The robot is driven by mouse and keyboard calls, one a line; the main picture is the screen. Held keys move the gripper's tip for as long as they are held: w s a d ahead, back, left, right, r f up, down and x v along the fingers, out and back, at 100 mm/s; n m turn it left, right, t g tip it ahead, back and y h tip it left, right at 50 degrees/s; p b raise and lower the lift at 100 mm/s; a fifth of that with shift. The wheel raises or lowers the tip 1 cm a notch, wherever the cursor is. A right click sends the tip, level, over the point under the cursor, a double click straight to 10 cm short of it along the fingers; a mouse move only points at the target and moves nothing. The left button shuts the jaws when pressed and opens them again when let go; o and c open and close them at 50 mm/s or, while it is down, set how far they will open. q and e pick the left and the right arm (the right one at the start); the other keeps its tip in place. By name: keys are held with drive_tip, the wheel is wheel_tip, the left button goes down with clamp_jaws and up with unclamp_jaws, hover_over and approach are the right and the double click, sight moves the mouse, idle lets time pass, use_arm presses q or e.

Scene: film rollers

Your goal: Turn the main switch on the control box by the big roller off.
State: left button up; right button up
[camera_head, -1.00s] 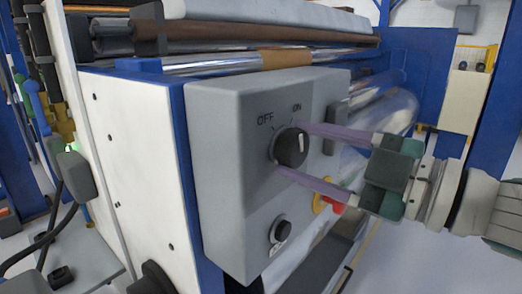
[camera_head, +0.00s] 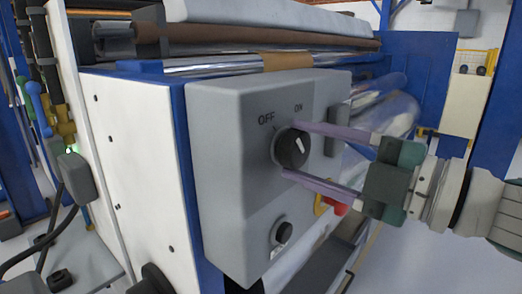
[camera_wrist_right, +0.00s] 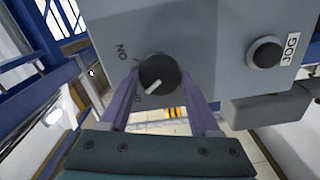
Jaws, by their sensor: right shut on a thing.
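The grey control box (camera_head: 234,165) is fixed at the end of the big roller (camera_head: 392,122). Its main switch is a round black knob (camera_head: 291,149) with OFF and ON printed above it. My right gripper (camera_head: 293,151) comes in from the right, with its purple fingers above and below the knob, shut on it. In the right wrist view, the knob (camera_wrist_right: 159,72) sits between the two fingertips (camera_wrist_right: 163,85). Its white mark slants lower left there, towards the partly hidden lower label. My left gripper is not in view.
A smaller black knob (camera_head: 283,233) sits low on the box; the right wrist view shows it as the JOG button (camera_wrist_right: 265,53). A red and yellow stop button (camera_head: 334,206) is just below my right gripper. A blue post (camera_head: 497,90) stands at the right.

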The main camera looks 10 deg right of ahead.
drive_tip(key=o, duration=1.4)
drive_tip(key=shift+s+d, duration=0.1)
drive_tip(key=shift+s, duration=0.05)
drive_tip(key=shift+b+v, duration=1.05)
drive_tip(key=shift+v, duration=3.7)
